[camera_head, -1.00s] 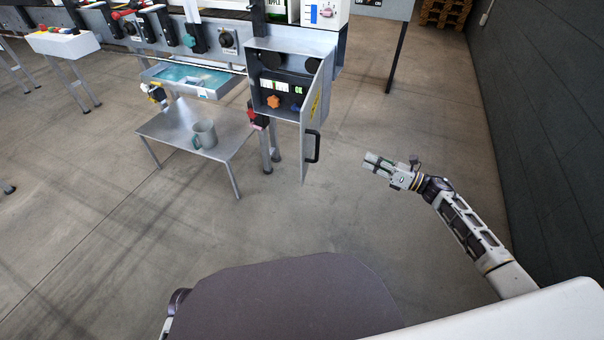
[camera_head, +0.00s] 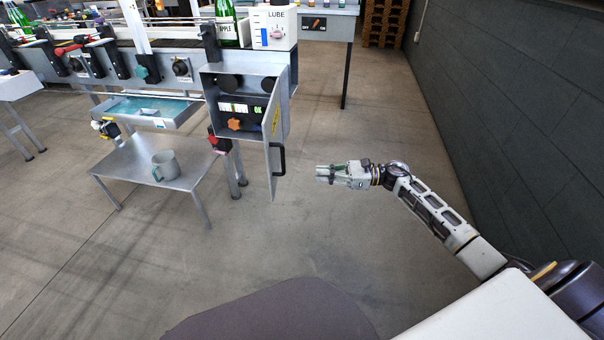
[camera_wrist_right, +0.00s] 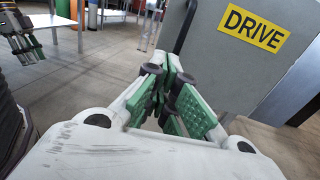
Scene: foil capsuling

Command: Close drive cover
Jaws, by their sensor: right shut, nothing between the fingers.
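The drive cover (camera_head: 272,146) is a grey hinged door standing open on the front of the drive box (camera_head: 208,92). Its black handle (camera_head: 281,158) is on the outer face. My right gripper (camera_head: 318,174) is shut and empty, to the right of the handle and apart from it. In the right wrist view the cover (camera_wrist_right: 225,75) with its yellow DRIVE label fills the upper right, beyond the right fingertips (camera_wrist_right: 172,75). Part of the dark handle (camera_wrist_right: 185,22) shows there. My left gripper (camera_wrist_right: 22,42) shows at the upper left of that view; its opening is unclear.
Inside the box are a lit display and an orange knob (camera_head: 234,124). A small metal table (camera_head: 137,160) with a grey mug (camera_head: 165,166) stands left of the box. A dark wall (camera_head: 510,110) runs along the right. The floor between my base and the cover is clear.

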